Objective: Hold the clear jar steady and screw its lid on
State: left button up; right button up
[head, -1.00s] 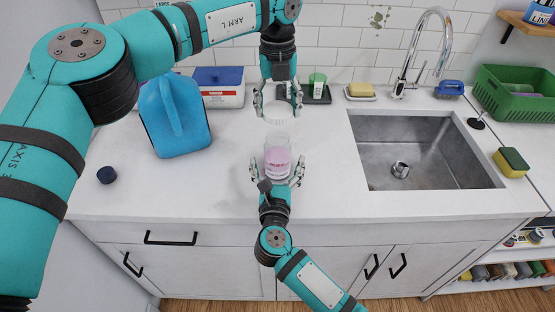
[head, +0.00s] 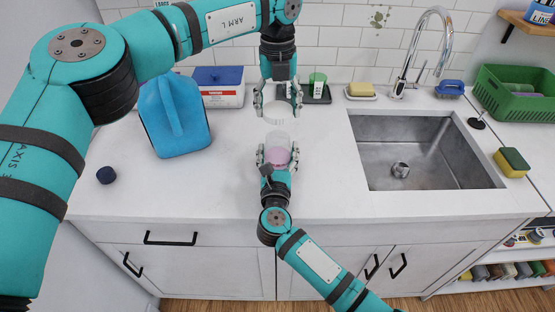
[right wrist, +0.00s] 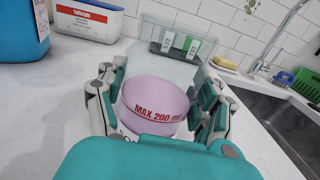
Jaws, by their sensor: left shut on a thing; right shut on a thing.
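The clear jar (head: 278,139) stands on the counter with pink contents in its lower part. In the right wrist view the jar (right wrist: 158,103) shows red "MAX 200" lettering. My right gripper (head: 277,157) is shut on the jar from the front, one finger on each side. In the right wrist view its fingers (right wrist: 160,105) flank the pink part. The white round lid (head: 278,112) is held above and a little behind the jar, apart from it. My left gripper (head: 278,106) points down and is shut on the lid.
A blue jug (head: 175,118) and a dark cap (head: 106,175) are at the left. A white tub with blue lid (head: 219,88) and a dark tray (head: 318,98) stand behind. The sink (head: 425,150) is at the right.

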jog(key=c, duration=0.9)
pick_arm(q)
send_over(278, 144)
jog(key=shift+w+f, duration=0.15)
jog(key=shift+f, duration=2.3)
pick_arm(e)
jog(key=shift+c, duration=0.2)
pick_arm(q)
jog(key=shift+f, duration=0.15)
jog(key=shift+f, duration=0.75)
jog(key=shift+f, duration=0.6)
